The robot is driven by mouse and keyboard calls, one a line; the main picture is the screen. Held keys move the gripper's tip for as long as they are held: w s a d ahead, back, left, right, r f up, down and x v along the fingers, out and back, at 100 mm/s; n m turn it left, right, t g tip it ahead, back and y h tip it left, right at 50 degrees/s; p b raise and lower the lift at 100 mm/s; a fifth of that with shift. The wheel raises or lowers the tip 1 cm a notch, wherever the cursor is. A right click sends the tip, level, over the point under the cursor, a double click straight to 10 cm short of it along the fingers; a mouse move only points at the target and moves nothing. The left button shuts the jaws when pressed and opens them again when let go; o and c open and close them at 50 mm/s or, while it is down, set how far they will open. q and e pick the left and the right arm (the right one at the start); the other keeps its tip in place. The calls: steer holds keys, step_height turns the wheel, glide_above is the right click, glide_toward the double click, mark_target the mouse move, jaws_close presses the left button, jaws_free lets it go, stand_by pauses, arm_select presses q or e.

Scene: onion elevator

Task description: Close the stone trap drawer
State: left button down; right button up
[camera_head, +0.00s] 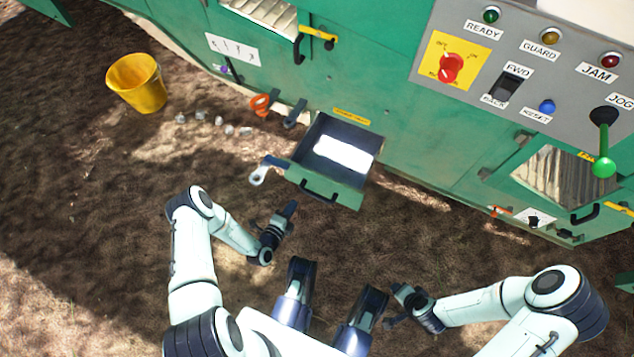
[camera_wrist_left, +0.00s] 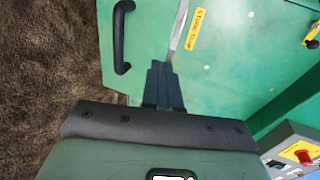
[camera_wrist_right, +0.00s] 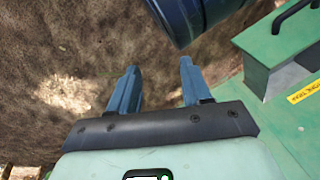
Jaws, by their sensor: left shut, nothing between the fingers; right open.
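The stone trap drawer (camera_head: 325,187) stands pulled out of the green machine, its inside open with a bright white patch in it. Its green front has a black handle (camera_head: 318,196). The handle shows in the left wrist view (camera_wrist_left: 122,38) and the right wrist view (camera_wrist_right: 295,12). My left gripper (camera_head: 290,208) is shut and empty, in front of the drawer, left of and below the handle; I cannot tell whether it touches. In the left wrist view its fingertips (camera_wrist_left: 160,66) overlap the drawer. My right gripper (camera_head: 393,305) is open and empty, lower right, apart from the drawer.
A grey control panel (camera_head: 430,75) with buttons and a green-knobbed lever (camera_head: 603,160) is at upper right. A yellow bucket (camera_head: 137,83) and several small stones (camera_head: 219,121) are on the ground at left.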

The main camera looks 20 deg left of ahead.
arm_select(q)
steer(key=b, duration=0.5)
glide_toward(313, 174)
steer(key=x, duration=0.5)
steer(key=shift+w+a+f, duration=0.1)
steer(key=shift+f, duration=0.25)
steer(key=shift+w+b, duration=0.3)
steer(key=shift+w, duration=0.35)
arm_select(e)
steer(key=s+d+f+g, duration=0.1)
steer(key=s+f+g, duration=0.3)
steer(key=s+f, duration=0.4)
steer(key=shift+s+d+m, duration=0.3)
steer(key=shift+s+m, duration=0.1)
steer(key=shift+s, duration=1.25)
